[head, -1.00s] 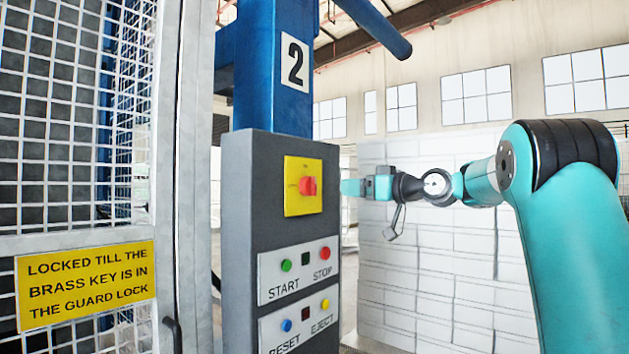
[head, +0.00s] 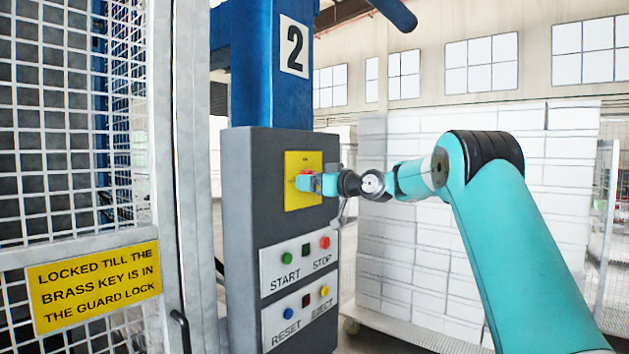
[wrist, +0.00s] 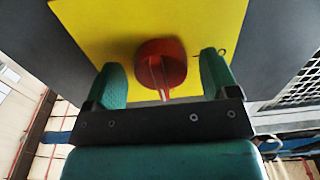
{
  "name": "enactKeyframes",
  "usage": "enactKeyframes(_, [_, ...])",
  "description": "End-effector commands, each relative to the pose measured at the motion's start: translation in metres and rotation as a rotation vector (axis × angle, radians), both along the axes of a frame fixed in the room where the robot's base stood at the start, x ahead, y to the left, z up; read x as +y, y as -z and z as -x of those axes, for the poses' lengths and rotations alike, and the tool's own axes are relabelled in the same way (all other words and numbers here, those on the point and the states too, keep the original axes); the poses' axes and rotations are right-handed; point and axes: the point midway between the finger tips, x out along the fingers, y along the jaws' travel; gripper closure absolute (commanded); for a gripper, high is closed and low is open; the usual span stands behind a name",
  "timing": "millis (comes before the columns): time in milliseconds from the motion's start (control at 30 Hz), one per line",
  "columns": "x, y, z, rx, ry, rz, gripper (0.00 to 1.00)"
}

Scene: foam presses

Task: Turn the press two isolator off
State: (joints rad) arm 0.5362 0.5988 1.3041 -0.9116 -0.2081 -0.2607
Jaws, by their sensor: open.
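The press two isolator is a red rotary knob (wrist: 161,66) on a yellow plate (wrist: 90,30), on the front of the grey control post marked 2. In the head view the yellow plate (head: 303,162) shows, and the knob (head: 304,183) is mostly hidden behind my gripper (head: 317,183). In the wrist view my gripper (wrist: 165,80) is open, with one green finger on each side of the knob. Gaps show between the knob and both fingers. A pale line on the knob points toward the gripper's palm. I cannot tell how deep the fingers reach.
Below the isolator are START and STOP buttons (head: 300,261) and RESET and EJECT buttons (head: 299,312). A mesh guard (head: 75,130) with a yellow sign (head: 93,286) stands at left. A pallet of white blocks (head: 470,240) stands behind my arm.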

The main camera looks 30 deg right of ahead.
Motion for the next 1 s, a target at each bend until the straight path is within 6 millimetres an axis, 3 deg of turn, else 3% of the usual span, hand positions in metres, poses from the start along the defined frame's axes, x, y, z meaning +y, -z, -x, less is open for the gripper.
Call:
enactKeyframes(33, [0.0, 0.0, 0.0001, 0.0, 0.0, 0.0, 0.2])
enactKeyframes(200, [-0.0001, -0.0001, 0.0003, 0.0, 0.0, 0.0, 0.59])
enactKeyframes(267, [-0.0001, -0.0002, 0.0004, 0.0, 0.0, 0.0, 0.69])
enactKeyframes(667, [-0.0006, 0.0039, 0.0004, -0.026, 0.001, 0.065, 0.69])
enactKeyframes(1000, [-0.0012, 0.007, 0.0003, -0.117, 0.002, 0.31, 0.69])
